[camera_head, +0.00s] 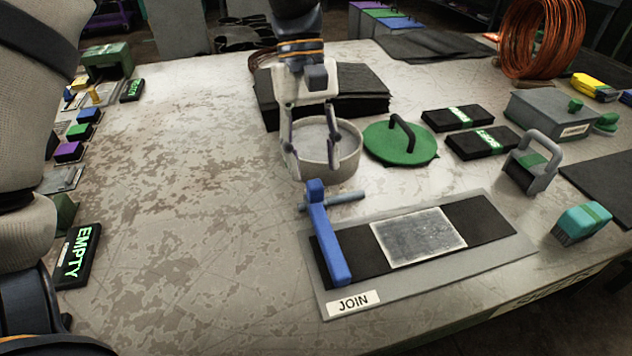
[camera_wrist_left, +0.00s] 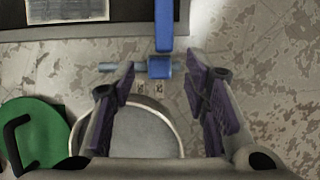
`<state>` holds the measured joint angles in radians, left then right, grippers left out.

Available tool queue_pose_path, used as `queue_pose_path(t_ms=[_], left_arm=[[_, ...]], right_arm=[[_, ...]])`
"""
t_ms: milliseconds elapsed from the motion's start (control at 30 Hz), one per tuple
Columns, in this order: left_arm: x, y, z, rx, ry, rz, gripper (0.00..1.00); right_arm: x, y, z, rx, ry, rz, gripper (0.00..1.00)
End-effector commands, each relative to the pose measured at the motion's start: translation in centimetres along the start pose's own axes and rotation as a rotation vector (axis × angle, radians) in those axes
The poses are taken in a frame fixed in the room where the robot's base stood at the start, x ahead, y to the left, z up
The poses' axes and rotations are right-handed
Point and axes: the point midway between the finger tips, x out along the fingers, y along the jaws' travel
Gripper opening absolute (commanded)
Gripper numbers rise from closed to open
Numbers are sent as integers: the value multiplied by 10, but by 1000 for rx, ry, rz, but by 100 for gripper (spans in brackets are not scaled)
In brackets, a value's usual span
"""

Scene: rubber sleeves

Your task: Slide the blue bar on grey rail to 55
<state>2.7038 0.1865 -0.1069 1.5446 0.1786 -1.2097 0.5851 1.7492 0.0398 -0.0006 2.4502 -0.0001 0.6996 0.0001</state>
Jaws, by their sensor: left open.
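The blue bar (camera_head: 327,240) lies across the left end of a black strip on the grey JOIN board (camera_head: 502,262). Its raised far end sits on the short grey rail (camera_head: 347,197) at the board's far edge. My left gripper (camera_head: 312,168) is open and empty, pointing down just beyond the rail. In the left wrist view the bar's blue end block (camera_wrist_left: 160,67) and the rail (camera_wrist_left: 112,67) show ahead of and between the open fingertips (camera_wrist_left: 160,80). Small marks beside the rail are too small to read. My right gripper is not in view.
A round pale pan (camera_head: 345,160) stands beneath and behind my left gripper, with a green lid (camera_head: 385,140) to its right. A grey handled tool (camera_head: 533,165) and a teal brush (camera_head: 582,222) stand right.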

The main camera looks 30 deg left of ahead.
Motion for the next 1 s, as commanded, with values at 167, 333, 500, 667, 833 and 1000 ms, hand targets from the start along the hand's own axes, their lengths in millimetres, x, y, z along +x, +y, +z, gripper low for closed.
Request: queue_pose_path(t_ms=[167,333,500,667,833,1000], left_arm=[[38,-1,0,0,-2,-3,42],[54,0,0,1,0,-1,42],[55,0,0,1,1,0,42],[55,0,0,1,1,0,24],[55,0,0,1,1,0,0],[55,9,-1,1,2,0,0]], right_arm=[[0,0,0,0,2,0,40],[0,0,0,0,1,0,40],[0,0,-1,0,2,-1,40],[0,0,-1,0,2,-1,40],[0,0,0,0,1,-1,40],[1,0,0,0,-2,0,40]])
